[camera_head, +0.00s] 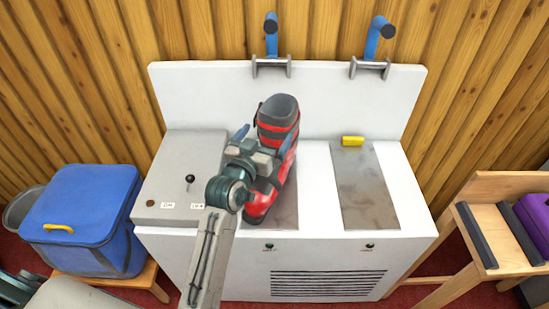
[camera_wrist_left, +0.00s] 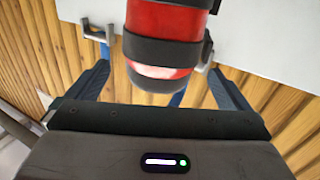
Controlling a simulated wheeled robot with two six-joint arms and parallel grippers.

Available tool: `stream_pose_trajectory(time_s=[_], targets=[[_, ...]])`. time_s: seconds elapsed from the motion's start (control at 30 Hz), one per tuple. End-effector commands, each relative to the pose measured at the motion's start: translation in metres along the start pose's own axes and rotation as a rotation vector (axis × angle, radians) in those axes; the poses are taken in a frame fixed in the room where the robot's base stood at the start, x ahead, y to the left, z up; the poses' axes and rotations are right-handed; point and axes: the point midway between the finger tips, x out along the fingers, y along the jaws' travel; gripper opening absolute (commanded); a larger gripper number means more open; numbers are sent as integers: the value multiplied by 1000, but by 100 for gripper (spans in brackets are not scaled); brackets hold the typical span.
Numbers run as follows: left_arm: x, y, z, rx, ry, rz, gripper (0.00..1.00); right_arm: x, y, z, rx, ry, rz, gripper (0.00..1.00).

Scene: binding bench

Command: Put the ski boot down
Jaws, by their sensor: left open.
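The ski boot (camera_head: 276,125), red with dark grey cuff and straps, stands upright on the left metal plate (camera_head: 284,212) of the white bench. My left gripper (camera_head: 262,138) is in front of the boot, its blue fingers spread on either side of the boot's shaft. My arm hides part of the boot's lower side. I cannot tell whether the fingers touch it. My right gripper is not in view.
Blue hooked handles (camera_head: 271,38) rise behind the bench.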

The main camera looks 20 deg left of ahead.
Motion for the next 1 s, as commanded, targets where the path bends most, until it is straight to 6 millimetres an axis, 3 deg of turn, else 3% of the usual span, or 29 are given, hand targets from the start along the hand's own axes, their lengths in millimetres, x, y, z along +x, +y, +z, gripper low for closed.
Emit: stream_pose_trajectory(time_s=[0.23,0.53,0.83,0.87,1.0], targets=[[21,0,0,0,0,0,100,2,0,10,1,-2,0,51],[60,-2,5,1,0,0,100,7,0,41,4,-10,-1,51],[67,-2,7,1,0,0,100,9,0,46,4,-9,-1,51],[67,-2,7,1,0,0,98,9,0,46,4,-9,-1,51],[67,-2,7,1,0,0,71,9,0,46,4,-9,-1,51]])
